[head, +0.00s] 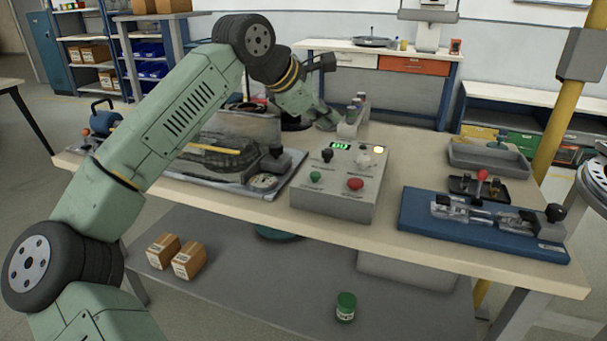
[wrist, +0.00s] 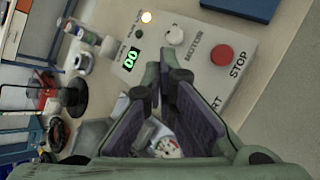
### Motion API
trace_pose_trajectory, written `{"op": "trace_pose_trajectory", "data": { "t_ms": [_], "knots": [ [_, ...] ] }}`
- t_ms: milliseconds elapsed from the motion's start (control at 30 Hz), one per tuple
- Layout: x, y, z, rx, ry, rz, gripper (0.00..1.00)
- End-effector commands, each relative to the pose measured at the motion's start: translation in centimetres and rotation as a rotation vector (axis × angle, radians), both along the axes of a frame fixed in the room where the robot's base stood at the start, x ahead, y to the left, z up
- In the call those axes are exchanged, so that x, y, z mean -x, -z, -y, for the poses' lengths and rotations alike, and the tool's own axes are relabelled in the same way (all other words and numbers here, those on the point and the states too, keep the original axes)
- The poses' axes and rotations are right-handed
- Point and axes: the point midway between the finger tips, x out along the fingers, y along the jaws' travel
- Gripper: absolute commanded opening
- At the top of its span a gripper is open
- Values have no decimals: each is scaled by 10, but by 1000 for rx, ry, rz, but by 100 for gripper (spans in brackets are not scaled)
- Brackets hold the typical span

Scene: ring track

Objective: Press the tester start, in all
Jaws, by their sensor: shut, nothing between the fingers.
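The tester (head: 335,203) is a grey box on the bench, with a lit green display (head: 340,147) and a lit lamp (head: 378,149). Its green start button (head: 316,176) is at the front left and the red stop button (head: 355,183) at the front right. My gripper (head: 327,118) is behind the panel in the head view, apart from the buttons. In the wrist view my gripper (wrist: 167,75) is shut and empty over the panel; its fingers hide the green button and part of the START label. The red STOP button (wrist: 221,54) shows clear.
A gauge fixture (head: 225,165) stands left of the tester. A blue base with a clamp (head: 475,225) lies to its right, with a grey tray (head: 490,158) behind. Black and pale knobs stand on the panel's back half. The bench strip before the tester is bare.

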Motion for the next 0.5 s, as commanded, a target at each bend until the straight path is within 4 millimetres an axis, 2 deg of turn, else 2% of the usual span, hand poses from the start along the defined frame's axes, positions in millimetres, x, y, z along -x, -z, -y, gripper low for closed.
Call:
{"op": "trace_pose_trajectory", "data": {
  "t_ms": [133, 500],
  "knots": [
    [-4, 7, -10, -44, -17, -9, 0],
    [-4, 8, -11, -47, -19, -10, 0]
  ]
}}
